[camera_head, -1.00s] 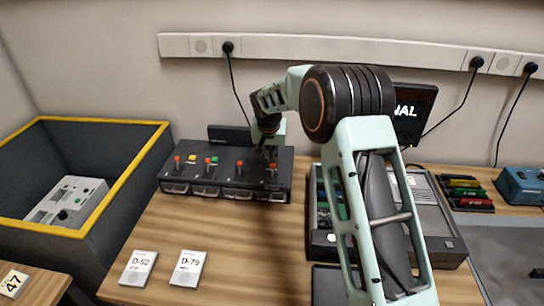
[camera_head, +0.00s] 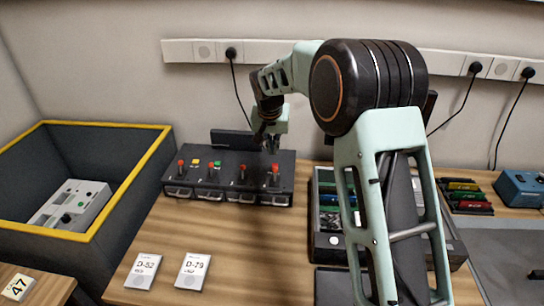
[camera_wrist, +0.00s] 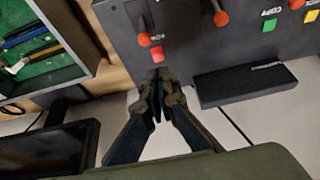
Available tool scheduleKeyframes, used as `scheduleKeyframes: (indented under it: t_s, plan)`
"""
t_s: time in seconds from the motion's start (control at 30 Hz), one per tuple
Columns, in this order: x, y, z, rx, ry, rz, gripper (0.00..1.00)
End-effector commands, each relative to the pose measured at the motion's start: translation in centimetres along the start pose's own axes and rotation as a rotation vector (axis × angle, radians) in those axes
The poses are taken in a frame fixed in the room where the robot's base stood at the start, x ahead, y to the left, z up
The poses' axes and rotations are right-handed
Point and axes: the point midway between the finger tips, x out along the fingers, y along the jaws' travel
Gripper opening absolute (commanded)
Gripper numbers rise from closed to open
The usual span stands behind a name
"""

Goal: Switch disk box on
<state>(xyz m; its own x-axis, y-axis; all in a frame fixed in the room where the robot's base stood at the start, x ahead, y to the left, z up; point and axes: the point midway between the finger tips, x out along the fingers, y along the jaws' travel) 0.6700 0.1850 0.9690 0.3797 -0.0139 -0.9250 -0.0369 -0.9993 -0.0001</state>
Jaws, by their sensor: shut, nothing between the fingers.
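A long dark control box (camera_head: 222,194) stands at the back of the wooden table, with several red-knobbed levers on top. I cannot read which part is marked as the disk box. The rightmost lever (camera_head: 275,169) also shows in the wrist view (camera_wrist: 143,39), beside a small red square (camera_wrist: 157,54). A green square (camera_wrist: 269,25) lies farther along the panel, near lettering that seems to read COPY. My gripper (camera_wrist: 157,76) is shut and empty, its tips close to the red square; I cannot tell whether they touch. In the head view my gripper (camera_head: 271,148) is above the box's right end.
A yellow-rimmed dark bin (camera_head: 100,210) at left holds a light grey device (camera_head: 72,205). Cards D-52 (camera_head: 143,271) and D-79 (camera_head: 193,271) lie in front. An open case (camera_head: 325,240) stands right of the box, partly behind my arm. A dark flat block (camera_wrist: 245,83) lies behind the box.

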Motion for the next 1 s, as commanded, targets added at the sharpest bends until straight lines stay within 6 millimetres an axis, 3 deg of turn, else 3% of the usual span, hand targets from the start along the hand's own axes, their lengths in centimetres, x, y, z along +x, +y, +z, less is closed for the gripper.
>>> scheduleKeyframes:
  t_s: [0.1,0.3,0.77,1.0]
  plan:
    - [-2.5,0.0,0.0,0.0,0.003,0.0,0.0]
    - [-5.0,0.0,0.1,0.001,0.002,-0.001,0.0]
    - [-5.5,-0.1,0.1,0.0,0.0,0.0,0.0]
    - [-5.7,-1.2,0.1,-0.003,-0.002,0.001,0.0]
